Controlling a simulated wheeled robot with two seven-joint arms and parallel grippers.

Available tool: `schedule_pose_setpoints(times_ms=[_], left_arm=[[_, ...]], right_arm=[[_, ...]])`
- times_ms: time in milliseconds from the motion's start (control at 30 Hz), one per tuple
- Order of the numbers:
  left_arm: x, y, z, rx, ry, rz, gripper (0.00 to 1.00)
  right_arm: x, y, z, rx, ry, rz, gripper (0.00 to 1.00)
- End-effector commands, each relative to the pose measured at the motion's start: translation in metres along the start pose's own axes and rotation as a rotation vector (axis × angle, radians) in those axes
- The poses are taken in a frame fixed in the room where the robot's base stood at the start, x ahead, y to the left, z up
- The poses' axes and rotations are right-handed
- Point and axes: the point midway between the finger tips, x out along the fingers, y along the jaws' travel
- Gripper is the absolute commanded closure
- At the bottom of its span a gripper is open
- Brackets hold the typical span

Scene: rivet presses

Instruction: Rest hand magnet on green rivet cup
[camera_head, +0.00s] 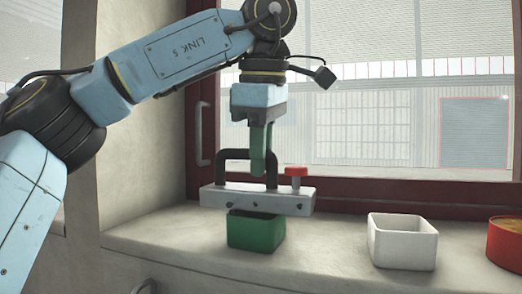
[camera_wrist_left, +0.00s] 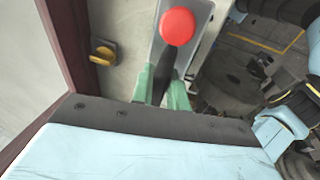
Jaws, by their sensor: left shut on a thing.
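The hand magnet (camera_head: 257,199) is a grey-white bar with a black handle and a red knob on top. My left gripper (camera_head: 262,172) has its green fingers shut on the black handle. The green rivet cup (camera_head: 256,231) is a square box on the sill, directly below the bar. The bar covers the cup's opening; I cannot tell whether the two touch. In the left wrist view the red knob (camera_wrist_left: 177,27) and part of the grey bar show beyond the green fingers (camera_wrist_left: 164,88). My right gripper is in neither view.
A white square cup (camera_head: 402,243) stands on the sill to the right. A red container (camera_head: 507,244) with brownish contents is at the right edge. The window frame (camera_head: 430,200) runs behind. Bare sill (camera_head: 335,232) lies between the green and white cups.

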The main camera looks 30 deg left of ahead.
Motion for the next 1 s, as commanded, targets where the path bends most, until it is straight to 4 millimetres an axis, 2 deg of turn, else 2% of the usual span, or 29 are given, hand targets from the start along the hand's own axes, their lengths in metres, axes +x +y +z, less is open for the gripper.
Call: schedule_pose_setpoints(times_ms=[367, 400, 533, 567, 767, 1000], left_arm=[[0.0011, -0.0004, 0.0, 0.0, -0.001, 0.002, 1.0], [0.0011, -0.0004, 0.0001, 0.0, -0.001, 0.002, 0.79], [0.0013, -0.0004, 0.0001, 0.0, -0.001, 0.001, 0.62], [0.0014, -0.0004, 0.0001, 0.0, -0.001, 0.001, 0.59], [0.0026, -0.0004, 0.0003, 0.001, 0.001, -0.002, 0.57], [0.0023, -0.0005, 0.0003, 0.001, 0.0, -0.001, 0.26]], right_arm=[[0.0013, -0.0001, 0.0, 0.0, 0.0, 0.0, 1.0], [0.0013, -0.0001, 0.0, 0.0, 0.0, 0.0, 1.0], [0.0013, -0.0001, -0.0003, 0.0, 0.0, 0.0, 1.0], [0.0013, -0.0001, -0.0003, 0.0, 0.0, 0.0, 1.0], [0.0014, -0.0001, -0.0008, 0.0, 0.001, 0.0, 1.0], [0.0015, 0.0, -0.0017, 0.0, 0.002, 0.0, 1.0]])
